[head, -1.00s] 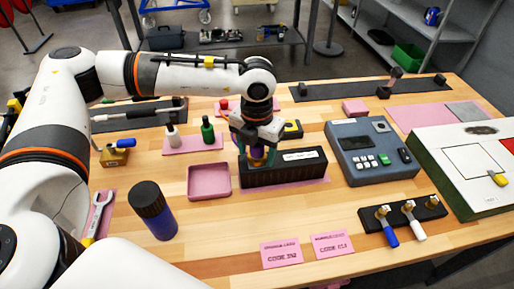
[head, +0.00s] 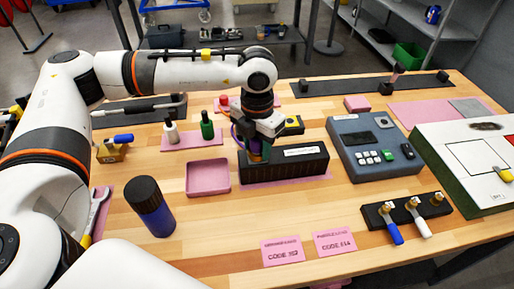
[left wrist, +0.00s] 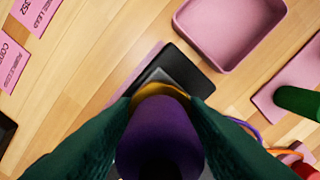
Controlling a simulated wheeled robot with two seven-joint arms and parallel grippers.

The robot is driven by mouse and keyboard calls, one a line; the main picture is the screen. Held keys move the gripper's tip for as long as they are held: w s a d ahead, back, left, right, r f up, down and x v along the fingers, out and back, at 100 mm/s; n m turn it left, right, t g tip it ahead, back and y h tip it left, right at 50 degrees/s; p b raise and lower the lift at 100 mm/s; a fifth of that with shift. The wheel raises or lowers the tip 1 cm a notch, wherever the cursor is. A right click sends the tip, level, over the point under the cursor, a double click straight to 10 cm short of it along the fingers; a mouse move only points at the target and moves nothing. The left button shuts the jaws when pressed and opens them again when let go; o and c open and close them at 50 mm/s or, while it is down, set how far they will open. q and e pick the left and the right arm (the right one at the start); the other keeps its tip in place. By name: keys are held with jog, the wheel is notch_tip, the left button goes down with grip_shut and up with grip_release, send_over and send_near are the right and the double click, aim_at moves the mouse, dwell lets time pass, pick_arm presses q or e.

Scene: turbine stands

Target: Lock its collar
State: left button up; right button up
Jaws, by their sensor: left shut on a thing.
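A purple plug (left wrist: 160,135) with a gold collar (left wrist: 158,91) stands at the left end of a long black block (head: 292,166). The block's end also shows in the left wrist view (left wrist: 188,68). My left gripper (head: 257,153) points down over that end, and its green fingers are shut on the plug, one on each side. The fingers mostly hide the plug in the head view. I cannot tell whether the collar is locked. My right gripper is not in view.
A pink tray (head: 208,191) lies left of the block, and a green bottle (head: 207,126) stands behind it. A grey keypad device (head: 352,137) stands to the right. A dark blue jar (head: 151,206) stands front left. Pink code cards (head: 283,251) lie in front.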

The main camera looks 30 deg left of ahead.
pick_arm(q)
jog(key=m+b, duration=0.5)
jog(key=shift+f, duration=0.2)
jog(key=m+b, duration=0.2)
jog(key=m, duration=0.1)
jog(key=shift+r+m, duration=0.15)
jog(key=shift+m, duration=0.25)
jog(key=shift+m+b, duration=0.5)
jog(key=shift+r, duration=0.1)
jog(key=o, duration=1)
jog(key=shift+r, duration=0.1)
notch_tip(320, 180, up, 12)
jog(key=shift+f+p, duration=0.1)
jog(key=shift+p, duration=0.35)
